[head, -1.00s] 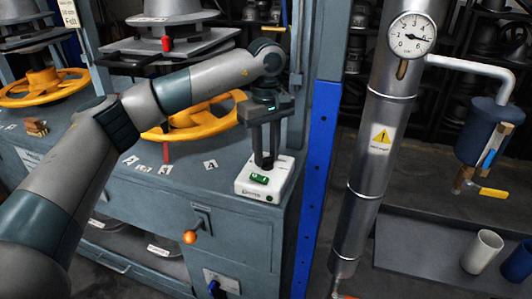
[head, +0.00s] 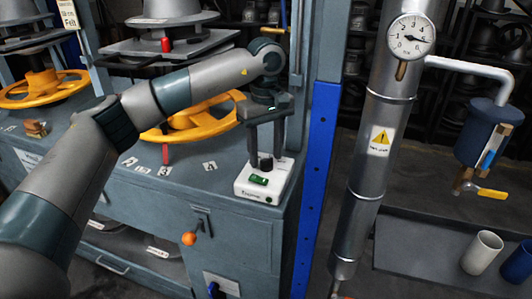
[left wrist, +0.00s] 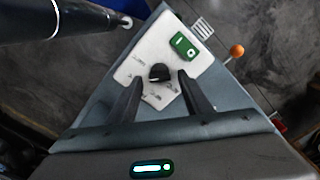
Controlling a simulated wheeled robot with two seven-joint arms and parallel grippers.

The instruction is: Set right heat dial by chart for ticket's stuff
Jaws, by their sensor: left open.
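A white control box (head: 248,190) sits on the right front corner of the grey press bench. It carries a black round dial (head: 265,164) and a green switch (head: 258,180). My left gripper (head: 264,156) points down over the dial, open, with a finger on each side of it. The left wrist view shows the dial (left wrist: 160,73) between the two fingertips (left wrist: 161,79), with gaps. The dial's setting and the small marks around it are too small to read. A ticket (head: 69,14) at the top left reads "Felt" at its bottom. No chart can be made out. My right gripper is not in view.
Yellow handwheels (head: 40,88) and grey press plates stand at the back left. An orange-tipped lever (head: 189,238) sticks out of the bench front. A blue post (head: 314,170) and a steel pipe with a gauge (head: 411,38) rise right of the box.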

